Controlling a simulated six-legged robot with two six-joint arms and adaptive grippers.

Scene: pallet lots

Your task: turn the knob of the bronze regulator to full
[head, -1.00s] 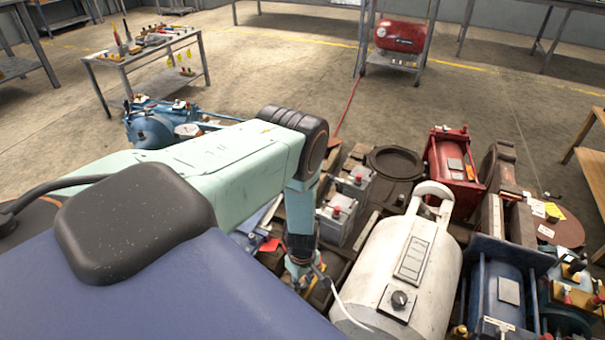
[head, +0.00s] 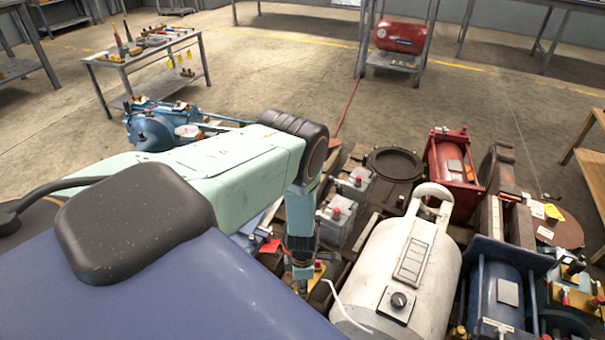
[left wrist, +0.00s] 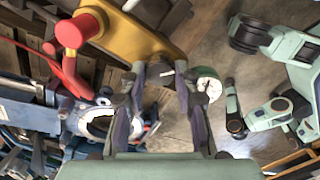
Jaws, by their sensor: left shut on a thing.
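The bronze regulator (left wrist: 135,35) is a golden-yellow body with a red handle-like part at its left end in the left wrist view. Its knob (left wrist: 160,73) appears as a small dark piece with a pale mark at the regulator's lower edge. My left gripper (left wrist: 162,76) has its two fingers on either side of the knob, shut on it. The fingers hide part of the knob, and its setting cannot be read. In the head view, my left gripper (head: 301,284) points down among the equipment, with a bit of yellow (head: 319,268) beside it. My right gripper is not seen.
A white tank (head: 405,270) with a black dial stands close to the right of my left gripper. Grey boxes with red caps (head: 338,218) stand just beyond it. A red unit (head: 452,165) and a blue cylinder (head: 505,290) crowd the right side. Open floor (head: 270,75) lies behind.

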